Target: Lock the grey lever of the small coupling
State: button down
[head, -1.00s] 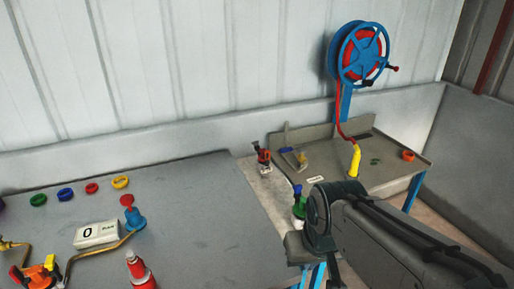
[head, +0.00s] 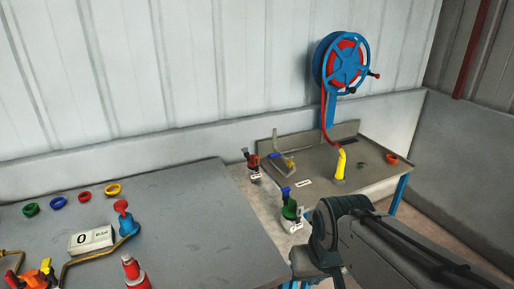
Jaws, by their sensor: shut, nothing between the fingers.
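I cannot make out a grey lever or tell which fitting is the small coupling. A small red fitting (head: 253,162) stands upright at the left of the gap by the far table. A green fitting with a blue top (head: 289,210) stands nearer, just left of my arm. On the far table, a small fitting with a blue and a yellow part (head: 289,163) sits beside a thin grey upright piece. My arm enters from the lower right, with a dark joint in front of the far table. My gripper's fingers do not show.
A yellow hose end (head: 340,166) stands on the far grey table (head: 375,172), its red hose running up to a blue reel (head: 340,62). The large grey table (head: 170,215) at left holds coloured rings, a counter block (head: 91,240) and a red-topped blue fitting (head: 127,222). Its middle is clear.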

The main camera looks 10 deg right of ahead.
aim_at(246, 153)
jog(key=z, duration=1.8)
jog(key=i, duration=2.6)
jog(key=u, duration=3.05)
jog(key=i, duration=0.55)
jog(key=u, duration=0.05)
